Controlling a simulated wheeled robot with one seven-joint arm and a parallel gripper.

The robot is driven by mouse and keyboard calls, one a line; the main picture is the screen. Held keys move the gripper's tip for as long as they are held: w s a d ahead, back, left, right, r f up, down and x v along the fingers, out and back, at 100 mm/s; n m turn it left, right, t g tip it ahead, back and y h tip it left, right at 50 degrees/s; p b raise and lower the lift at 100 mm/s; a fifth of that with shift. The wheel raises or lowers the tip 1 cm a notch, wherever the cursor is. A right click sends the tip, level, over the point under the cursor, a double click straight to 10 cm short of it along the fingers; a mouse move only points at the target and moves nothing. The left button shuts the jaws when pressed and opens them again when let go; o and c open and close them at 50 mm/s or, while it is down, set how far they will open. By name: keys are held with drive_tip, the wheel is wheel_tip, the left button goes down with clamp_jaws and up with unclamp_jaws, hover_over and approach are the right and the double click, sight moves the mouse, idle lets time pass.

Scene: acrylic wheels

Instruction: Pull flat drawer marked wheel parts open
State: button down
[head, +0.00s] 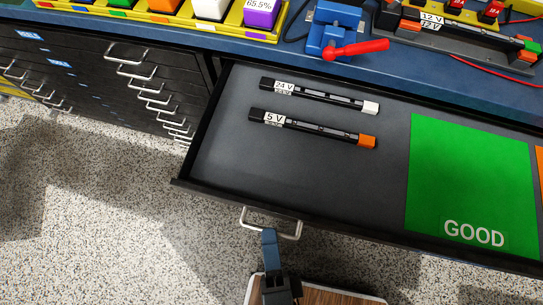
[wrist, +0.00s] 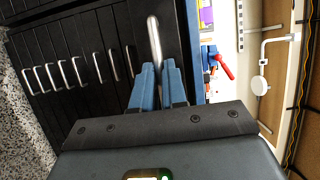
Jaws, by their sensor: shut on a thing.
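A wide flat drawer (head: 310,170) stands pulled out under the blue bench top in the head view. No wheel parts label on it is readable. Its metal handle (head: 289,236) is on the dark front, and it also shows in the wrist view (wrist: 153,35). My gripper (head: 268,234) is shut on this handle; in the wrist view its two blue fingers (wrist: 157,68) close on the lower end of the bar. In the drawer lie a 24 V bar (head: 318,96) with a white end, a 5 V bar (head: 312,129) with an orange end, and a green GOOD sheet (head: 470,180).
A dark cabinet with a row of closed, handled drawers (head: 130,75) stands left of the open drawer. On the bench (head: 275,45) are a yellow tray of coloured blocks (head: 224,42), a blue vise with a red handle (head: 360,47) and electrical parts. Speckled floor (head: 90,200) is clear at left.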

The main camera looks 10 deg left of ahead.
drive_tip(key=c, duration=1.2)
unclamp_jaws()
drive_tip(key=shift+o, duration=0.2)
drive_tip(key=shift+s, duration=0.1)
drive_tip(key=b+v, duration=0.1)
drive_tip(key=v, duration=0.6)
drive_tip(key=shift+s, duration=0.3)
drive_tip(key=shift+d, duration=0.15)
drive_tip(key=d+r+n+g+h, duration=0.1)
drive_tip(key=d+r+n+h, duration=0.2)
drive_tip(key=d+r+n, duration=0.4)
drive_tip(key=w+d+r+n+g+h, duration=0.1)
drive_tip(key=d+r+n+h, duration=0.2)
drive_tip(key=d, duration=1)
wheel_tip(320, 180, up, 6)
drive_tip(key=n, duration=0.3)
drive_tip(key=shift+w+d+n, duration=0.15)
drive_tip(key=shift+n, duration=0.25)
